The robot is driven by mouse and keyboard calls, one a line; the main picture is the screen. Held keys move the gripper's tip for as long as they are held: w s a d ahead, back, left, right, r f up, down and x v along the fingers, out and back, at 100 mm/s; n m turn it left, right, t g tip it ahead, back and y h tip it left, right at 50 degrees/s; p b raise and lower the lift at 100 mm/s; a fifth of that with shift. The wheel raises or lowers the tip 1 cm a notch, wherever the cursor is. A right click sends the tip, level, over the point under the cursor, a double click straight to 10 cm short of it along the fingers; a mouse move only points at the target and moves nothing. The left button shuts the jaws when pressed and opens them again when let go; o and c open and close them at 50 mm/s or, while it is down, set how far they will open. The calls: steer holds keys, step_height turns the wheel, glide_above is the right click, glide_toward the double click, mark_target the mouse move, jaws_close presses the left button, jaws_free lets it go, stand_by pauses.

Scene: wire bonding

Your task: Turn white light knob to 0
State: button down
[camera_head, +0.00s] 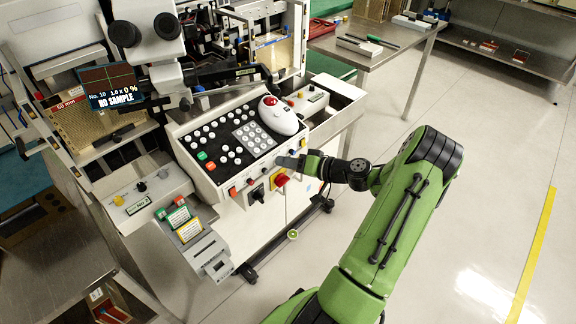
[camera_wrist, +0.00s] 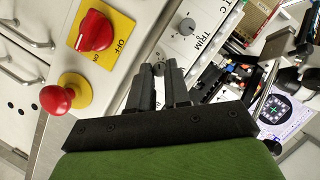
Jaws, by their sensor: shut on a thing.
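My gripper (camera_head: 285,161) reaches in from the right to the front face of the control console (camera_head: 207,182). In the wrist view, my gripper (camera_wrist: 159,72) has its two dark fingers close together on a small knob (camera_wrist: 159,67) on the white panel. The fingers hide most of this knob, so its pointer and scale cannot be read. A grey round knob (camera_wrist: 187,26) sits just above it, beside the printed word TRIM. I cannot read a white light label on either knob.
A red rotary switch (camera_wrist: 96,32) on a yellow OFF/ON plate is left of the fingers in the wrist view; it also shows in the head view (camera_head: 280,180). A red mushroom button (camera_wrist: 57,99) stands out nearby. A white trackball unit (camera_head: 281,117) sits above. Floor at right is clear.

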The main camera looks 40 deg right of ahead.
steer(key=shift+n+h+b, duration=0.4)
steer(key=shift+n+b, duration=0.05)
steer(key=shift+n, duration=0.15)
stand_by(0.3)
steer(key=c, duration=1.1)
jaws_free()
steer(key=p+v, duration=0.3)
steer(key=v, duration=1.2)
steer(key=shift+s+r, duration=0.3)
steer(key=shift+w, duration=0.1)
